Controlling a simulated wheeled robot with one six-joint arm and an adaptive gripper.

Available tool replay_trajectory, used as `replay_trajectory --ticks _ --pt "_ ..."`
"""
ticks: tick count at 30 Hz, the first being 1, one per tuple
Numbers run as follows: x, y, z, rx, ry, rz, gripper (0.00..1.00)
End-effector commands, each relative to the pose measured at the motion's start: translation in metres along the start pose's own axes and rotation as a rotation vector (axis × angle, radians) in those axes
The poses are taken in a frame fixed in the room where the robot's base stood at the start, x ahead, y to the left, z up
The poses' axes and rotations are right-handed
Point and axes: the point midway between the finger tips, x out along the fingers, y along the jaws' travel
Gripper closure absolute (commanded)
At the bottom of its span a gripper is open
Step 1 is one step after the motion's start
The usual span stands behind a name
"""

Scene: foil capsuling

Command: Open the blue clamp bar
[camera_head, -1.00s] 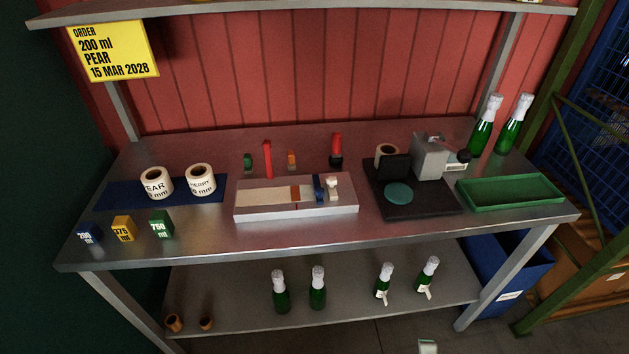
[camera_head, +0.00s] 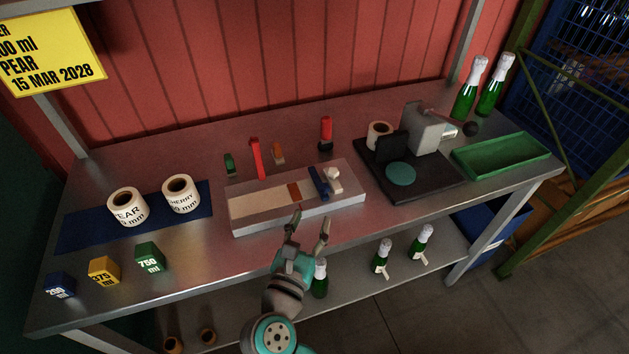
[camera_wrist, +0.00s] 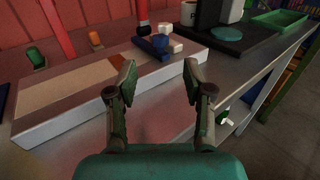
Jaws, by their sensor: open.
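The blue clamp bar (camera_head: 319,182) lies across the right part of a long pale box-like fixture (camera_head: 300,218) on the steel bench. It also shows in the wrist view (camera_wrist: 153,45), beyond my fingers. A white knobbed block (camera_head: 333,180) sits right beside it on the right. A brown strip (camera_head: 294,191) lies on the fixture to its left. My gripper (camera_head: 309,226) is open and empty, in front of the fixture's near side and apart from the bar. In the wrist view, my gripper (camera_wrist: 159,80) has its two fingers spread, with the fixture's front edge beyond them.
A red upright post (camera_head: 256,158) and small green and orange pieces stand behind the fixture. A black stand (camera_head: 410,170) with a grey machine is to the right. Label rolls (camera_head: 127,207) are on a blue mat to the left. The bench front is clear near the fixture.

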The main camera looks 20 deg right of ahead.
Motion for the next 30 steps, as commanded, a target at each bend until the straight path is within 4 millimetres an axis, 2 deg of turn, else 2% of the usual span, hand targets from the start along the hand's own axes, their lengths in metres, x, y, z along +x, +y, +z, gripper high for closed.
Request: replay_trajectory --ticks 5,19,24,30 --pt "0.014 0.000 0.000 0.004 0.004 -0.004 0.49" --pt "0.089 -0.001 0.000 0.001 0.002 -0.004 0.49" --pt "0.103 -0.001 0.000 0.001 0.001 -0.003 0.49" --pt "0.107 0.000 0.000 0.001 0.001 0.000 0.49"
